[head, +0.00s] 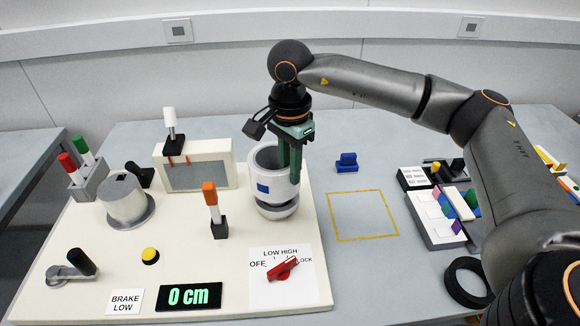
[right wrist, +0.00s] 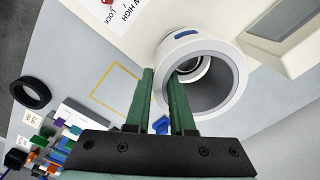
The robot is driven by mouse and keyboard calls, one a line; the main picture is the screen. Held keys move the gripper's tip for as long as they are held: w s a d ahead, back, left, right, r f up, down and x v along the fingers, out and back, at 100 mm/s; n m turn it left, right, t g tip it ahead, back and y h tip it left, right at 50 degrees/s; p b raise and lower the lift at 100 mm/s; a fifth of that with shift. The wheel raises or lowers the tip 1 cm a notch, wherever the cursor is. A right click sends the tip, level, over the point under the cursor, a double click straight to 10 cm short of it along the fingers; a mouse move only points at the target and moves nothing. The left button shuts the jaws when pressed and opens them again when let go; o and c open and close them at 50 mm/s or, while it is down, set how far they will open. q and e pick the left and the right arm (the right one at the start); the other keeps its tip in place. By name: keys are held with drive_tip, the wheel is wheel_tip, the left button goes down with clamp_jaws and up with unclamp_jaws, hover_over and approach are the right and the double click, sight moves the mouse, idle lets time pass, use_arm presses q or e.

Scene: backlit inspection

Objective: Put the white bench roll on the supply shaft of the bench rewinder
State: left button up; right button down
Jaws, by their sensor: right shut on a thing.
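The white bench roll (head: 265,203) is a thick upright tube with a grey bore and a blue label; it also shows in the right wrist view (right wrist: 229,48). My right gripper (head: 290,178) is shut on its right wall, one finger inside the bore and one outside. In the right wrist view the two fingers (right wrist: 161,105) straddle the rim. The roll stands over the right part of the bench rewinder (head: 185,255). A round grey and white base shows below it. The supply shaft is mostly hidden by the roll, so I cannot tell how far it sits on it.
A grey flanged hub (head: 125,203) stands at the left of the rewinder. An orange-topped lever (head: 211,200) stands left of the roll, and a red knob (head: 283,270) in front. A yellow outlined square (head: 362,215) is empty. A blue block (head: 347,163) lies behind it.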

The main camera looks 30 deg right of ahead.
drive_tip(key=shift+f+b, duration=1.25)
drive_tip(key=shift+f, duration=0.35)
idle(0.7)
drive_tip(key=c, duration=0.7)
unclamp_jaws()
drive_tip(key=shift+f, duration=0.1)
wheel_tip(320, 180, up, 13)
drive_tip(key=shift+f, duration=0.15)
idle(0.5)
